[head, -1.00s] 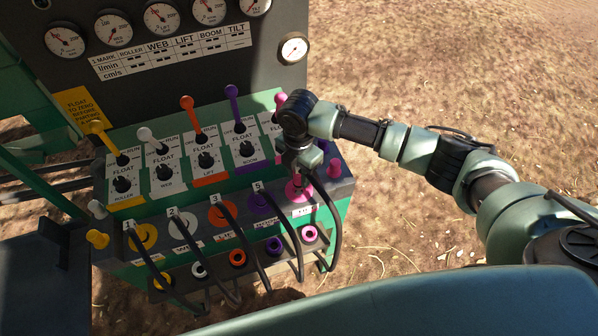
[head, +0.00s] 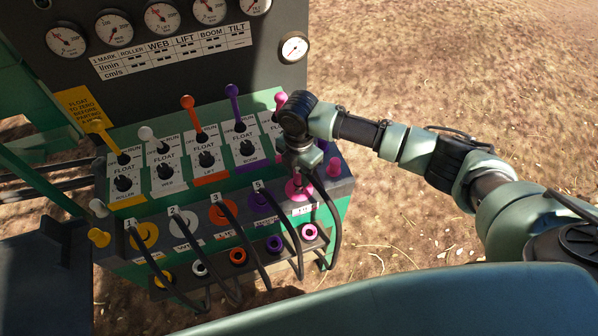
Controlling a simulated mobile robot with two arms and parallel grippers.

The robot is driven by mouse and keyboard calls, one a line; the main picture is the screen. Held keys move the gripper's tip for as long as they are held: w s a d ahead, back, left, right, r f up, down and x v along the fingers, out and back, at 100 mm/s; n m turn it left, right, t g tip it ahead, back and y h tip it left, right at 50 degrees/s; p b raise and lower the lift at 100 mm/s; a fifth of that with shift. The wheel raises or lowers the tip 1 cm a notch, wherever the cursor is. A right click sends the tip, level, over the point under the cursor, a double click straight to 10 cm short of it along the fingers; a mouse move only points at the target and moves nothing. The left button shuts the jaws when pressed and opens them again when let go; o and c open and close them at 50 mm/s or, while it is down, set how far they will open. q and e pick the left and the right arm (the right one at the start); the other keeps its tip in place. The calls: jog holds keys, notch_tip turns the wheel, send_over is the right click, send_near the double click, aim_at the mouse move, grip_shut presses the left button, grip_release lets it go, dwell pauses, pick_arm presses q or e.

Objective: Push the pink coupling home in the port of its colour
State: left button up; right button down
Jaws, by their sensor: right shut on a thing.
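The pink port (head: 298,188) is at the right end of the row of coloured ports on the green machine's front ledge. My right gripper (head: 304,170) points down just above it, shut on the pink coupling (head: 309,181). A black hose (head: 333,210) runs down from the coupling. The coupling's lower end is over or at the port; the gripper and hose partly hide it, so I cannot tell how deep it sits. My left gripper is not in view.
Yellow (head: 145,234), white, orange and purple ports with hoses run to the left. A lower rail holds coloured rings, with a pink ring (head: 309,231) at its right. Lever handles, including a pink lever (head: 280,99), stand behind. A pink cap (head: 334,167) is right of the port.

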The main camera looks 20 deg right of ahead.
aim_at(299, 183)
jog(key=shift+f, duration=1.15)
dwell(1.5)
jog(key=shift+s+f+p, duration=0.1)
jog(key=shift+f+p, duration=0.4)
jog(key=shift+f, duration=0.25)
dwell(3.8)
jog(key=c, duration=0.9)
grip_release()
jog(key=shift+c, duration=0.2)
jog(key=o, duration=0.4)
